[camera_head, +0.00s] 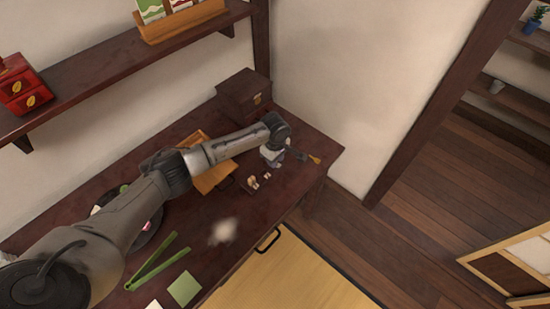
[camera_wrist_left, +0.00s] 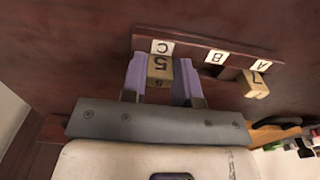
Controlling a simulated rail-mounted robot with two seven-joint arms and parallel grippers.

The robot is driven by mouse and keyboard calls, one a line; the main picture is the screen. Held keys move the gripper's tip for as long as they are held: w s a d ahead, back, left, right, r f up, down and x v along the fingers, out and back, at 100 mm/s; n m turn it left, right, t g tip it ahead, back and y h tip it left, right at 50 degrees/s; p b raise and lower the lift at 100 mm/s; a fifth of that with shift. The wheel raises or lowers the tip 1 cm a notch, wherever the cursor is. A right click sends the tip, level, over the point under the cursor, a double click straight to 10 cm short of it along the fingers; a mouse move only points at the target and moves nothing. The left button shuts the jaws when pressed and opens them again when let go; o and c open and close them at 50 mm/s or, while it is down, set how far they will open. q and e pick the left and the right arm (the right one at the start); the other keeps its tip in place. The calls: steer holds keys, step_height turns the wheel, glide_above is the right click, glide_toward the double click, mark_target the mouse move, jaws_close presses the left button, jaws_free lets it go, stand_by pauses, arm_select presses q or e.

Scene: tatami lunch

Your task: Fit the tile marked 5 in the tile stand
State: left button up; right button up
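The tile marked 5 (camera_wrist_left: 159,69) is a small wooden block between the two pale purple fingers of my left gripper (camera_wrist_left: 159,82) in the left wrist view. The fingers appear to touch its sides. It is beside the label C of the dark tile stand (camera_wrist_left: 190,47); I cannot tell whether it is seated. A tile marked 7 (camera_wrist_left: 256,84) is by the label A. The middle place, by the label that looks like B, shows no tile. In the head view, the left gripper (camera_head: 271,156) is just behind the stand (camera_head: 250,188). My right gripper is not in view.
A wooden tray (camera_head: 212,180) with a black handle lies left of the stand. A dark box (camera_head: 243,96) stands at the back. A brush-like tool (camera_head: 314,160) lies near the right edge. Green tongs (camera_head: 152,266) and a green square (camera_head: 184,288) lie at the front.

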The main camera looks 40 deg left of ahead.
arm_select(q)
steer(key=o, duration=0.5)
step_height(320, 180, up, 14)
steer(key=p, duration=0.4)
steer(key=shift+f, duration=0.1)
stand_by(0.5)
